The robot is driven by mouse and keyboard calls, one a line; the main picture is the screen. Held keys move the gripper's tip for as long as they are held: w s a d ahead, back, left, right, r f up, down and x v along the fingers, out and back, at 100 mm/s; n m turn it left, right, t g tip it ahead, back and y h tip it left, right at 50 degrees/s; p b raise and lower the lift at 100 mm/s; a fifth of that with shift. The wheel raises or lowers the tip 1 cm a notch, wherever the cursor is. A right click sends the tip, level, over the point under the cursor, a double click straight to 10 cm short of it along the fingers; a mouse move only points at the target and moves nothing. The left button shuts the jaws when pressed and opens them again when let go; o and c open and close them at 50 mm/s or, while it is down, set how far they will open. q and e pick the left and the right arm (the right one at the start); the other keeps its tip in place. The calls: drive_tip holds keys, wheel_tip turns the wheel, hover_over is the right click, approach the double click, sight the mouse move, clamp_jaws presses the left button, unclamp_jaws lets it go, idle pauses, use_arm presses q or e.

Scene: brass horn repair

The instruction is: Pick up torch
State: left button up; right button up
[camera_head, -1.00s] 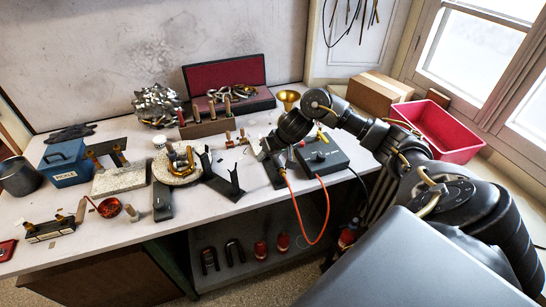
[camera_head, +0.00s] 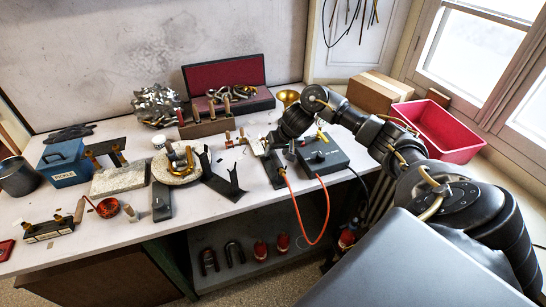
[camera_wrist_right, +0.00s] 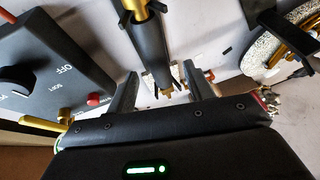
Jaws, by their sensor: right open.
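My right gripper (camera_wrist_right: 162,86) is open. In the head view the right gripper (camera_head: 259,147) is over the bench, beside the torch (camera_head: 276,168), where the orange hose begins. My wrist partly covers that spot. My left gripper is not in view.
A dark control box (camera_head: 322,155) with a knob and red button stands close on the right. A black V-shaped stand (camera_head: 224,182) and a round pad (camera_head: 176,174) with brass parts lie to the left. A red bin (camera_head: 440,130) is at the right.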

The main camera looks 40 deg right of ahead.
sight(275, 154)
drive_tip(key=x, duration=0.5)
drive_tip(key=shift+w+d, duration=0.1)
drive_tip(key=shift+d, duration=0.1)
drive_tip(key=shift+f+p, duration=0.2)
drive_tip(key=shift+p, duration=0.35)
idle(0.3)
drive_tip(key=c, duration=1.1)
drive_tip(key=shift+o, duration=0.2)
